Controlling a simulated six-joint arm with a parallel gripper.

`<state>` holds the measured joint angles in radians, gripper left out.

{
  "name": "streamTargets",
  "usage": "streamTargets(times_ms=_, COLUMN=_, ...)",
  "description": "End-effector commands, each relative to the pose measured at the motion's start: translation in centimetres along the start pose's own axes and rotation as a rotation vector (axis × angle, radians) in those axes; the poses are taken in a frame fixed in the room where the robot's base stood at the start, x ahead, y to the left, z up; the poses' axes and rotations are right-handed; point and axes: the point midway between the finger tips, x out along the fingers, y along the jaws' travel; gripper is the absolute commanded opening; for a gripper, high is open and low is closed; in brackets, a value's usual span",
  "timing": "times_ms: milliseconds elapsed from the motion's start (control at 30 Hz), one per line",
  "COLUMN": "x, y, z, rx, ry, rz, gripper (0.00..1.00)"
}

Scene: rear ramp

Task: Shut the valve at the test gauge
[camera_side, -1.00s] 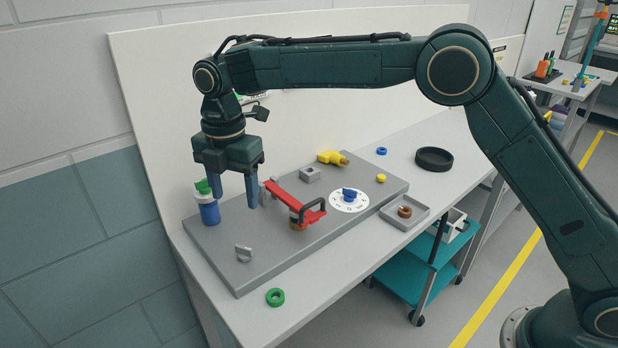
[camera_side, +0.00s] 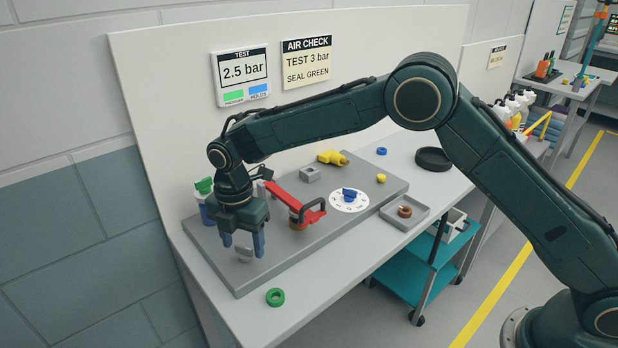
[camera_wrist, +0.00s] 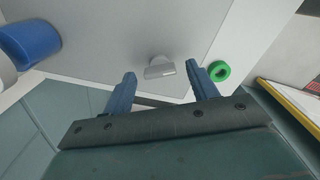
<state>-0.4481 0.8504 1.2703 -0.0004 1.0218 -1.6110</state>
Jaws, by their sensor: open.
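A small grey valve handle (camera_side: 244,254) stands on the grey plate (camera_side: 215,262) near its front left end. My gripper (camera_side: 244,250) is open and low over the plate, with its fingers on either side of the handle in the side view. In the wrist view the handle (camera_wrist: 160,68) lies between and a little beyond the open fingertips (camera_wrist: 160,72). I cannot tell whether a finger touches it. The test gauge (camera_side: 241,74) on the back board reads 2.5 bar, with a green and a blue field below the number.
A blue bottle with a green top (camera_side: 204,200) stands close behind my gripper. A red-handled lever (camera_side: 293,201) is to the right, beside a white dial with a blue knob (camera_side: 350,200). A green ring (camera_side: 275,297) lies on the table in front. An air check sign (camera_side: 307,64) says "TEST 3 bar, SEAL GREEN".

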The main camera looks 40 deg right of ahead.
Motion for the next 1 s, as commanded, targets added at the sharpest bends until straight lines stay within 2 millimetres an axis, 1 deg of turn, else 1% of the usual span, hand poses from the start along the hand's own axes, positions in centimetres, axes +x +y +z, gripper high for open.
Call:
streamTargets(times_ms=100, x=0.45, y=-0.02, z=0.0, rx=0.0, ry=0.0, rz=0.0, gripper=0.58)
streamTargets(times_ms=367, x=0.53, y=0.0, z=0.0, rx=0.0, ry=0.0, rz=0.001, gripper=0.58)
streamTargets(times_ms=400, x=0.53, y=0.0, z=0.0, rx=0.0, ry=0.0, rz=0.0, gripper=0.56)
streamTargets(times_ms=467, x=0.53, y=0.0, z=0.0, rx=0.0, ry=0.0, rz=0.0, gripper=0.44)
streamTargets(times_ms=600, x=0.51, y=0.0, z=0.0, rx=0.0, ry=0.0, rz=0.0, gripper=0.17)
streamTargets(times_ms=633, x=0.51, y=0.0, z=0.0, rx=0.0, ry=0.0, rz=0.0, gripper=0.13)
streamTargets(times_ms=1000, x=0.49, y=-0.01, z=0.0, rx=0.037, ry=0.0, rz=0.0, gripper=0.14)
